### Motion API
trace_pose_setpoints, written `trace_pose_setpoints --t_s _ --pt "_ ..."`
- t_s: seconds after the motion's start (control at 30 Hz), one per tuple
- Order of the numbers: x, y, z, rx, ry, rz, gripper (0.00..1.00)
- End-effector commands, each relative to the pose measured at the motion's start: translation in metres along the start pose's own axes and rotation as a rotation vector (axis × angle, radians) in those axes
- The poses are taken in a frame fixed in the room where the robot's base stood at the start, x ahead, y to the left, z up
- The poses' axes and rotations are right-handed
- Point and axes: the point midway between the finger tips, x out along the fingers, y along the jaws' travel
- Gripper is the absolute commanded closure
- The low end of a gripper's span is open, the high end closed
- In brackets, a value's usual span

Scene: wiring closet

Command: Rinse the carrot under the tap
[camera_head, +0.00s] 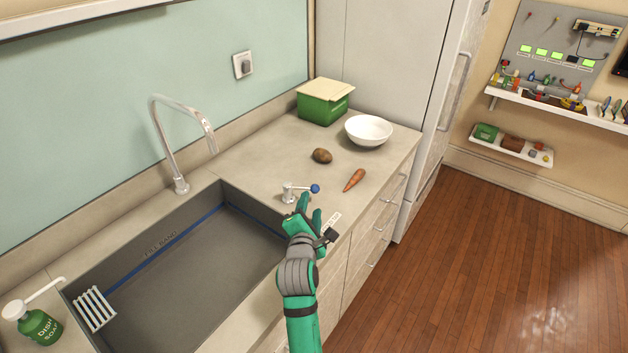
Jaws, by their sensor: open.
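The orange carrot (354,180) lies on the counter to the right of the sink, near the counter's front edge. The tall curved tap (168,140) stands behind the sink, and no water shows at its spout. My green gripper (309,207) is open and empty by the valve, left of and nearer than the carrot. I cannot tell whether it touches the valve.
A brown potato (322,156), a white bowl (368,130) and a green box with a beige lid (325,102) stand farther back on the counter. A dish soap bottle (38,326) and a white rack (94,309) are at the sink's left. A tall cabinet (400,70) bounds the counter's far end.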

Motion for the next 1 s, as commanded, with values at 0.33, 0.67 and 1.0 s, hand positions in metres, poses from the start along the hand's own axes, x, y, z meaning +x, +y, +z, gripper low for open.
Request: trace_pose_setpoints --t_s 0.33,0.67,1.0 --pt "0.052 -0.001 0.003 -0.001 -0.003 -0.002 0.57" --pt "0.097 0.0 0.002 0.0 -0.002 -0.001 0.57" --pt "0.105 0.0 -0.001 0.0 0.002 0.0 0.57"
